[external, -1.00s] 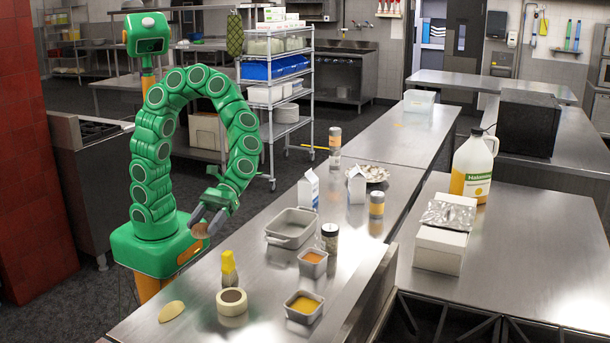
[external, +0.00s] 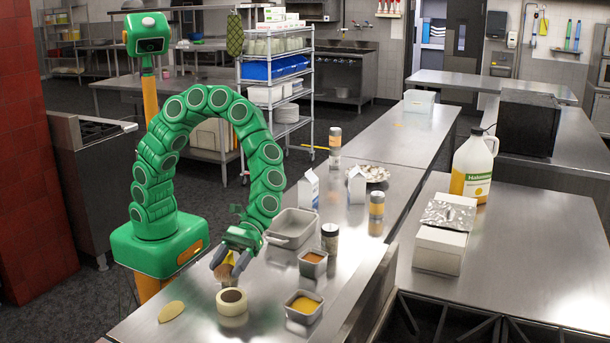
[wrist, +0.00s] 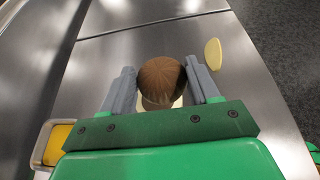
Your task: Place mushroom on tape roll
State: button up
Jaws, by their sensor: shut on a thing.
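My gripper (external: 230,265) is shut on the brown mushroom (external: 223,272), holding it above the counter just behind the tape roll. The mushroom's rounded brown cap also shows between the grey fingers in the wrist view (wrist: 161,78). The cream tape roll (external: 232,302) lies flat on the steel counter, its dark centre facing up. In the wrist view only a pale sliver shows below the mushroom, and the roll is mostly hidden there. I cannot tell the exact gap between mushroom and roll.
A pale yellow flat piece (external: 171,311) lies left of the roll. A metal tub of yellow food (external: 304,307) stands right, with another tub (external: 313,263) behind it. A grey tray (external: 291,228) and a dark-lidded jar (external: 330,238) stand farther back.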

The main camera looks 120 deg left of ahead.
aim_at(234, 293)
jog(key=shift+w+d+f, duration=0.2)
jog(key=shift+w+f, duration=0.25)
jog(key=shift+f, duration=0.2)
jog(key=shift+w+d+f, duration=0.15)
jog(key=shift+w+f, duration=0.25)
jog(key=shift+f, duration=1.5)
jog(key=shift+f, duration=0.15)
jog(key=o, duration=1)
jog(key=shift+o, duration=0.2)
jog(key=shift+a+r, duration=0.15)
jog(key=shift+r, duration=0.1)
jog(key=v, duration=1.1)
jog(key=shift+a, duration=0.3)
jog(key=shift+r, duration=0.15)
